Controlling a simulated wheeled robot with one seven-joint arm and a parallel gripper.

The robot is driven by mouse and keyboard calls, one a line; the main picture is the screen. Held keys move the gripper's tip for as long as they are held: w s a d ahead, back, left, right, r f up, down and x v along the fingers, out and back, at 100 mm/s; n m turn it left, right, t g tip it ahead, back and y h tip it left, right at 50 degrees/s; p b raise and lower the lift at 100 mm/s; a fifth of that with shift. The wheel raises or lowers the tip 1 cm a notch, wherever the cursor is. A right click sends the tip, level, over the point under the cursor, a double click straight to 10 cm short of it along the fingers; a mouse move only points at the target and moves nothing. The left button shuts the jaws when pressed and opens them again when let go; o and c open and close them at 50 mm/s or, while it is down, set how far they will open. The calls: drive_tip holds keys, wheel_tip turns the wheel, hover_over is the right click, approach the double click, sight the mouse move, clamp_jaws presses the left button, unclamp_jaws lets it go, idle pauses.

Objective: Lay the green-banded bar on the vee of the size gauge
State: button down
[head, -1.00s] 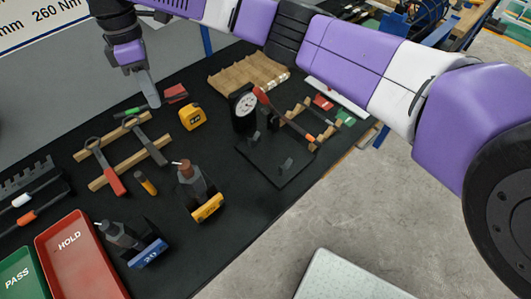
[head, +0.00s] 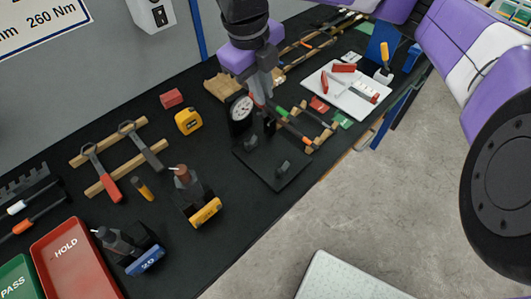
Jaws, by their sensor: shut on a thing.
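The size gauge is a dark base plate (head: 265,178) with a round white dial (head: 241,108) at its back and small dark posts (head: 283,168) on the plate; I cannot make out the vee's shape. My gripper (head: 264,97) points down beside the dial, above the back of the gauge. It is shut on the green-banded bar, whose green band (head: 282,111) shows just right of the fingers. The rest of that bar is mostly hidden or blends into the dark background. I cannot tell whether it touches the gauge.
A bar with an orange band (head: 307,141) rests on wooden strips right behind the gauge. Left are a yellow tape measure (head: 188,121), a red block (head: 171,98) and tools on wooden strips (head: 115,157). A yellow-labelled stand (head: 205,212) is in front; a red HOLD tray (head: 75,262) is far left.

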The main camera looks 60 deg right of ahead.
wheel_tip(320, 180, down, 20)
drive_tip(key=shift+r+p, duration=0.2)
drive_tip(key=shift+p, duration=0.5)
drive_tip(key=shift+f, duration=0.1)
drive_tip(key=shift+f, duration=0.25)
drive_tip(key=c, duration=1.5)
unclamp_jaws()
drive_tip(key=shift+r, duration=0.1)
